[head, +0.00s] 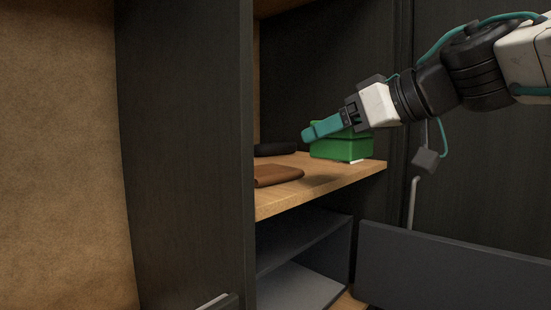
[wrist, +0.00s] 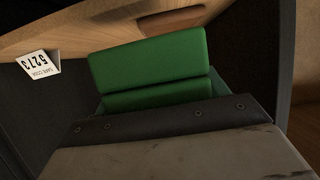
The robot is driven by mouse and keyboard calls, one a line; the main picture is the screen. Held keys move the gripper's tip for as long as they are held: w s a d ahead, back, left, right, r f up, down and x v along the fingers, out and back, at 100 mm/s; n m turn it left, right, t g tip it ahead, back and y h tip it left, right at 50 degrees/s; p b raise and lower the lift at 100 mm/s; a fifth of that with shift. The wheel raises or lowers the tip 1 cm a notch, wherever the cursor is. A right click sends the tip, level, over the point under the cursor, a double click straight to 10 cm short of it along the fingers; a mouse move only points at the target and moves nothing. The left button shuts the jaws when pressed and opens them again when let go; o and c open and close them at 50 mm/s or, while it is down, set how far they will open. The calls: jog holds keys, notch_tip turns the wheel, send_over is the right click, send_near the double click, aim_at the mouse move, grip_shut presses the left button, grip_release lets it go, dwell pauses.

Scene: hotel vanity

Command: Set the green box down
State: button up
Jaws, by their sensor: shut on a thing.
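The green box (head: 342,149) is at the right end of the wooden shelf (head: 345,177) in the head view. My gripper (head: 322,130) reaches in from the right with teal fingers and is shut on the box. One finger lies across the box's upper part and hides some of it. The box's underside is at or just above the shelf; I cannot tell whether it touches. In the wrist view the green box (wrist: 150,62) fills the middle, in front of the dark gripper body, and the fingertips are mostly hidden.
A brown wallet-like item (head: 277,175) lies at the shelf's front, with a dark round object (head: 275,149) behind it. A white card reading 5273 (wrist: 40,62) is at the shelf edge. A dark cabinet panel (head: 190,150) stands left; grey open compartments (head: 305,265) are below.

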jog(key=w+a, duration=0.1)
jog(key=w, duration=0.4)
jog(key=w+a+f, duration=0.1)
jog(key=w, duration=0.4)
jog(key=w+a, duration=0.1)
jog(key=w, duration=0.3)
jog(key=shift+w+a+f, duration=0.2)
jog(key=shift+w+a, duration=0.15)
jog(key=shift+w, duration=0.05)
jog(key=shift+w+f, duration=0.1)
jog(key=shift+w, duration=0.1)
jog(key=shift+f, duration=1.7)
jog(key=shift+f, duration=0.15)
jog(key=o, duration=1)
jog(key=shift+o, duration=0.2)
jog(key=shift+s+r, duration=0.1)
jog(key=shift+r, duration=0.15)
jog(key=v, duration=1.1)
jog(key=shift+s+d+r, duration=0.2)
jog(key=shift+d, duration=0.05)
